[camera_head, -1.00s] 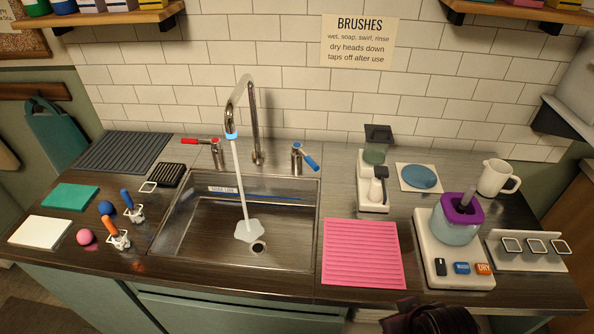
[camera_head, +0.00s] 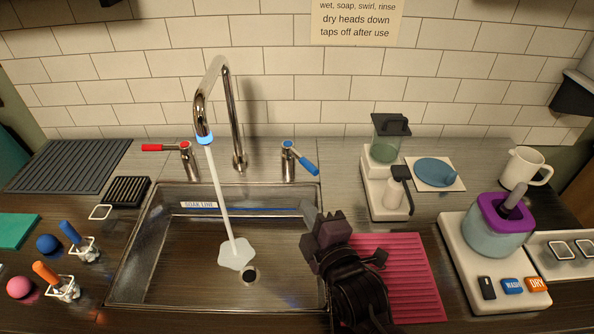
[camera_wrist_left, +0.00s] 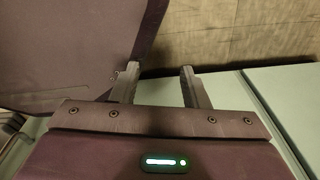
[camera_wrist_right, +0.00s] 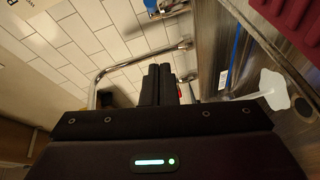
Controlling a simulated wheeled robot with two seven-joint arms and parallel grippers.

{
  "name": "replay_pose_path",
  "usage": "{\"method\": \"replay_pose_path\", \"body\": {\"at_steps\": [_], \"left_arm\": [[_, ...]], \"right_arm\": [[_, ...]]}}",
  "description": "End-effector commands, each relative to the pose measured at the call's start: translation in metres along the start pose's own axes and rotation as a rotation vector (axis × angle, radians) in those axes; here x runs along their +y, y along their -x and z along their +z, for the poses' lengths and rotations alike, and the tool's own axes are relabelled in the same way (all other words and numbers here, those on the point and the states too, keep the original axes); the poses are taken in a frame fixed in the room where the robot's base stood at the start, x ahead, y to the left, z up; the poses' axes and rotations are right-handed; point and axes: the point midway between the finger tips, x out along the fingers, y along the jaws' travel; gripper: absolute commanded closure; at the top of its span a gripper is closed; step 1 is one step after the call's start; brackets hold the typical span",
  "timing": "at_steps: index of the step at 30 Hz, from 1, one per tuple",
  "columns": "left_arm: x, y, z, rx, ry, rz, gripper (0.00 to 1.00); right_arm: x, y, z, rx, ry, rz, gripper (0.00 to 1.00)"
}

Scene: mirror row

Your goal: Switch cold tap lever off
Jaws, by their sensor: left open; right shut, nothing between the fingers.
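The cold tap lever (camera_head: 303,161) is blue, on a chrome post at the sink's back right, angled to the right and down. Its blue part also shows at the top of the right wrist view (camera_wrist_right: 151,6). The spout (camera_head: 212,100) pours a stream of water (camera_head: 219,200) into the sink. My right gripper (camera_head: 309,214) is shut and empty over the sink's right edge, in front of and below the lever, apart from it. It shows shut in its wrist view (camera_wrist_right: 160,72). My left gripper (camera_wrist_left: 159,72) is open and empty, outside the head view.
The red-levered tap (camera_head: 178,150) stands left of the spout. A pink ribbed mat (camera_head: 405,270) lies right of the sink, partly behind my right arm. A dispenser (camera_head: 388,185) and a blender-like washer (camera_head: 495,235) stand farther right. The space above the sink's right half is open.

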Motion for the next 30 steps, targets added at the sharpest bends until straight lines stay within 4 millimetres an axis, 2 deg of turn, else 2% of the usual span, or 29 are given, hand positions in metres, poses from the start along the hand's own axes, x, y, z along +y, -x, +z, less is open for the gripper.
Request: {"method": "replay_pose_path", "body": {"at_steps": [10, 17, 20, 30], "left_arm": [[0.008, -0.001, 0.019, -0.026, -0.003, 0.010, 0.59], [0.011, 0.000, 0.017, -0.025, -0.004, 0.014, 0.59], [0.010, 0.003, 0.014, -0.020, -0.004, 0.013, 0.59], [0.009, 0.011, 0.006, -0.010, -0.003, 0.011, 0.59]], "right_arm": [[0.002, -0.001, -0.003, 0.009, 0.036, 0.027, 1.00], [0.003, -0.011, -0.003, 0.008, 0.035, 0.028, 1.00], [0.005, -0.026, -0.003, 0.007, 0.034, 0.029, 1.00], [0.007, -0.098, -0.005, 0.009, 0.033, 0.027, 1.00]]}}
